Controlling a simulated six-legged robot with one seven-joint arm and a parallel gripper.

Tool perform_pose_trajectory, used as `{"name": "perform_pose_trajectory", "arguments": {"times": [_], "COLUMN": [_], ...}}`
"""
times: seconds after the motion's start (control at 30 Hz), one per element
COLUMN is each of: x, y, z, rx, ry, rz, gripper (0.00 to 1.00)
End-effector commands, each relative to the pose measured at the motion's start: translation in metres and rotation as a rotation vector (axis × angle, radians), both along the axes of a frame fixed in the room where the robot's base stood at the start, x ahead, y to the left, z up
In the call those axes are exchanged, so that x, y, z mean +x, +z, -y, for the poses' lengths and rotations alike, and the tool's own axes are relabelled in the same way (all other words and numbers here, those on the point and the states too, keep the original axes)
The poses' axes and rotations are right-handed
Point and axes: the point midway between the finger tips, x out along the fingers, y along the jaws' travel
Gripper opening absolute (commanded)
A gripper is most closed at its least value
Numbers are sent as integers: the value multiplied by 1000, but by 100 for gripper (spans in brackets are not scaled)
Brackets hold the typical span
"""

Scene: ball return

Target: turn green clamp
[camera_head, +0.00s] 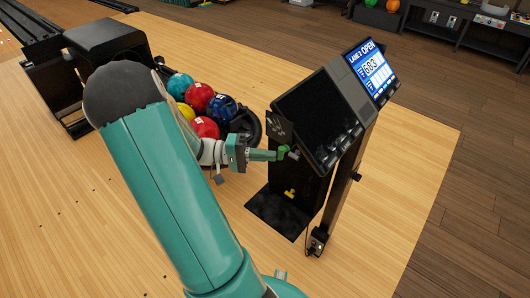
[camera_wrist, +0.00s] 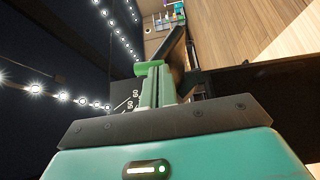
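The green clamp (camera_head: 283,151) is a small green piece on the side of the black console (camera_head: 312,115), beside a small grey metal part. My gripper (camera_head: 272,155) reaches it from the left, its fingertips at or against the clamp. In the wrist view, a bright green crosspiece, which looks like the clamp (camera_wrist: 149,67), sits at the far end of my gripper's fingers (camera_wrist: 160,88). The fingers look close together. Whether they grip the clamp or only sit beside it, I cannot tell.
Several bowling balls (camera_head: 203,100) lie in the ball return behind my gripper. A lit screen (camera_head: 374,70) tops the console. A yellow part (camera_head: 290,193) shows low on it, above a black base plate (camera_head: 276,214). Wood floor to the right is clear.

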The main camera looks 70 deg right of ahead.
Motion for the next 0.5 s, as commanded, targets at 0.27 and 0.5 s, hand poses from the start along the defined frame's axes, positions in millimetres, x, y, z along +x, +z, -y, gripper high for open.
{"name": "perform_pose_trajectory", "arguments": {"times": [0.27,0.5], "x": [-3,-4], "y": [-5,-7], "z": [-1,-1], "rx": [32,33], "ry": [0,0], "rz": [-78,-75], "gripper": [0,0]}}
